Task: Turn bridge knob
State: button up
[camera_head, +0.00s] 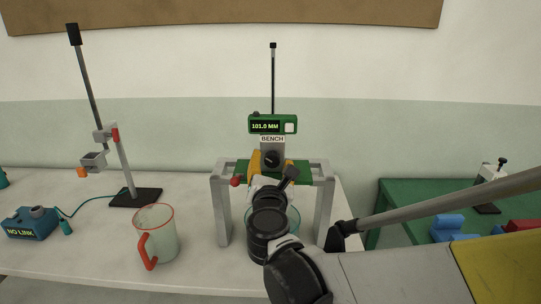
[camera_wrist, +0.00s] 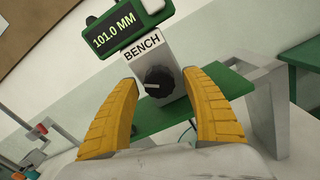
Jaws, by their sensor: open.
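The bridge knob (camera_wrist: 159,81) is a round black dial with a light pointer mark, set on a grey block labelled BENCH. It also shows in the head view (camera_head: 271,158), partly behind my gripper. A green display (camera_wrist: 115,28) above it reads 101.0 MM. My gripper (camera_wrist: 158,92) has two yellow fingers, open, one on either side of the knob in the wrist view. I see gaps between the fingers and the knob; whether the tips reach its depth I cannot tell.
The grey bridge frame (camera_head: 322,205) stands on the white bench. A clear jug with a red handle (camera_head: 157,238), a tilted rod stand (camera_head: 133,196) and a blue NO LINK box (camera_head: 32,224) are on the left. A green table (camera_head: 400,207) with blue and red blocks is at right.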

jog(key=shift+w, duration=0.15)
jog(key=c, duration=1.2)
jog(key=m, duration=0.4)
jog(key=shift+a+m+p, duration=0.1)
jog(key=shift+m+p, duration=0.25)
jog(key=shift+m, duration=0.05)
